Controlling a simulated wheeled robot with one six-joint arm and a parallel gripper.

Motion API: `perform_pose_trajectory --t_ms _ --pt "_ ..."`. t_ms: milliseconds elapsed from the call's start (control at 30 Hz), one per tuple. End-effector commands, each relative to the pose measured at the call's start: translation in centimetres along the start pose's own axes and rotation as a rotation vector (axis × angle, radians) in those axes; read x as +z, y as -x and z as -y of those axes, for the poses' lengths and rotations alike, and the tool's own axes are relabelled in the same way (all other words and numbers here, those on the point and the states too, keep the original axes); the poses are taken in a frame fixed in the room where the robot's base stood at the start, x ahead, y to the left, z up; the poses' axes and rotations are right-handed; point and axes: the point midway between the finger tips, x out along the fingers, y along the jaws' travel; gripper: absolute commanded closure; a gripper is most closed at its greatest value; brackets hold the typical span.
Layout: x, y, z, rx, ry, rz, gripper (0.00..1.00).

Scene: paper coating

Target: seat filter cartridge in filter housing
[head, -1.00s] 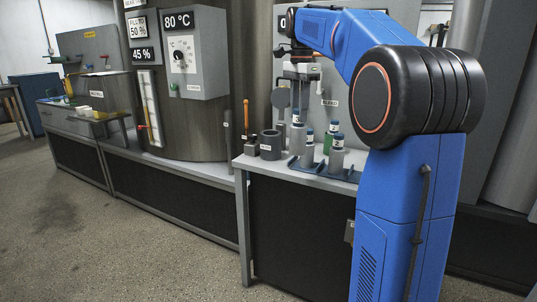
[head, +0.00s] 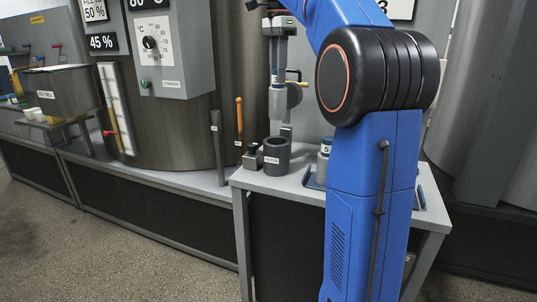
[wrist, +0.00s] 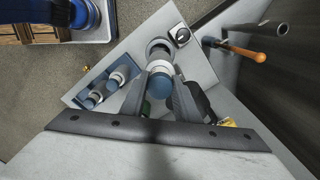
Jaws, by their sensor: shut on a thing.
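My gripper (wrist: 162,86) is shut on the filter cartridge, a pale grey cylinder with a blue cap (wrist: 162,84) between the two dark fingers. In the head view the cartridge (head: 277,104) hangs upright below the gripper (head: 278,78). The filter housing (head: 276,158) is a dark grey, open-topped cup with a white label, standing near the bench's left edge. The cartridge is above it, with a gap between them. In the wrist view the housing's rim (wrist: 158,46) shows beyond the cartridge, which partly hides it.
A small labelled block (head: 252,158) stands left of the housing. A blue tray (wrist: 91,74) with blue-capped cylinders lies to the side. My arm hides much of the bench's right part.

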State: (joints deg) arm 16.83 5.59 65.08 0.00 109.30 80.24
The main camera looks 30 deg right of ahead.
Motion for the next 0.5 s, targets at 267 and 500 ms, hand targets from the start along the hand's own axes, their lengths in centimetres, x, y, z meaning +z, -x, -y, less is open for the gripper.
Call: perform_pose_trajectory --t_ms 267,500 --pt "0.0 -5.1 -0.2 0.005 0.0 0.001 1.0" --pt "0.0 -10.2 -0.1 0.003 0.0 0.0 1.0"
